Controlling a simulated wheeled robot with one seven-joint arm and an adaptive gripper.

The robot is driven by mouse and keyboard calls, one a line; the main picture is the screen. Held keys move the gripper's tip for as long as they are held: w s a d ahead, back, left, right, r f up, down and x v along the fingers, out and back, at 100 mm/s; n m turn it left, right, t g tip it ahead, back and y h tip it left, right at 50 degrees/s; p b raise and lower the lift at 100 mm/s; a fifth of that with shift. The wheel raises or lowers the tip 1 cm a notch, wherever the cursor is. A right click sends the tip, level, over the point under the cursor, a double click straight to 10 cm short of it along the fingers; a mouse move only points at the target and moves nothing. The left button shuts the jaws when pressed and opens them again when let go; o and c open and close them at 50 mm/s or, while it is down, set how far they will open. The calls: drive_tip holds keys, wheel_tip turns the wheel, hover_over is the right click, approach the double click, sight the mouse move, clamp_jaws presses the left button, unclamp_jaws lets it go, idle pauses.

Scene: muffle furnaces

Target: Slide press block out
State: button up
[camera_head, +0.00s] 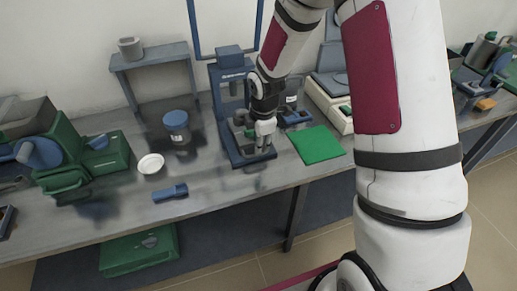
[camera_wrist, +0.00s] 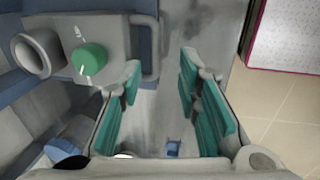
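The blue press (camera_head: 229,115) stands on the bench in the head view, with my gripper (camera_head: 265,143) low at its front right. In the wrist view, a grey block (camera_wrist: 112,32) with a round green knob (camera_wrist: 89,59) fills the upper left; it looks like the press block. A blue-grey U-shaped handle (camera_wrist: 154,60) sticks out of its right side. My gripper's teal fingers (camera_wrist: 160,85) are apart, with nothing seen between them. The left finger is close to the handle's lower end; I cannot tell if they touch. My arm and gripper hide part of the press in the head view.
A green mat (camera_head: 317,144) lies right of the press. A blue-lidded jar (camera_head: 177,127), a white dish (camera_head: 151,164) and a small blue object (camera_head: 170,193) are to the left. A grey stand (camera_head: 150,58) is behind. The bench front is mostly clear.

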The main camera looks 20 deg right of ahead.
drive_tip(key=r, duration=0.3)
drive_tip(key=s+r, duration=0.1)
drive_tip(key=r, duration=0.1)
drive_tip(key=shift+s+r, duration=0.1)
drive_tip(key=shift+r, duration=0.3)
drive_tip(key=s+r+m+t+h, duration=0.1)
drive_tip(key=s+r+m+t, duration=0.1)
drive_tip(key=s+r+m, duration=1.4)
drive_tip(key=s+r+m+t+y, duration=0.1)
drive_tip(key=s+r+m, duration=0.1)
drive_tip(key=s+r, duration=0.5)
drive_tip(key=s, duration=0.3)
drive_tip(key=shift+s+a, duration=0.25)
drive_tip(key=shift+r, duration=0.1)
idle(0.6)
